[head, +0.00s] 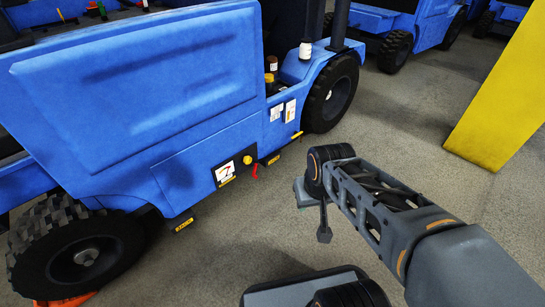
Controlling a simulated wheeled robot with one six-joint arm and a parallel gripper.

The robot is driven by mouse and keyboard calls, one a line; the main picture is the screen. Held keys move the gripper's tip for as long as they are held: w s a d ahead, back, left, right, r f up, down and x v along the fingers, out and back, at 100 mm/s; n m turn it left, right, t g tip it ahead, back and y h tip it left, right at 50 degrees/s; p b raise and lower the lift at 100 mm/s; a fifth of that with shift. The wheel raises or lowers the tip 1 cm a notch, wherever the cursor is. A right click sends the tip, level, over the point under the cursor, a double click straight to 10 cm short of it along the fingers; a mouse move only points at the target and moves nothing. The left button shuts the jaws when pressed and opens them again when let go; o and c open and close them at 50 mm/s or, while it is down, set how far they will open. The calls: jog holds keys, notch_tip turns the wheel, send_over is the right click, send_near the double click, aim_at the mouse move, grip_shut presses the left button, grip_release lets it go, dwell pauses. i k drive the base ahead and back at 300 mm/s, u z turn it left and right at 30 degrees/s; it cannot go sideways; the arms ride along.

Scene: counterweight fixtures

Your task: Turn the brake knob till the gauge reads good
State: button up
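The gauge (225,173) is a small white-faced panel with a dark and red marking, low on the side of the blue vehicle. Its reading is too small to make out. A round yellow knob (247,160) sits on a dark mount just right of the gauge; I take it to be the brake knob. My gripper (314,213) is at the end of my arm, to the right of the knob and clearly apart from it in the picture. Its fingers are partly hidden by the wrist, and their opening is unclear.
A red lever (255,171) hangs just below and right of the knob. The blue vehicle (150,90) fills the left, with black wheels (330,92) at its ends. A yellow pillar (505,95) stands at right. Bare grey floor (235,245) lies between vehicle and arm.

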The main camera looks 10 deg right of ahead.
aim_at(247, 160)
jog(key=z, duration=0.3)
jog(key=i, duration=0.7)
jog(key=u, duration=2.1)
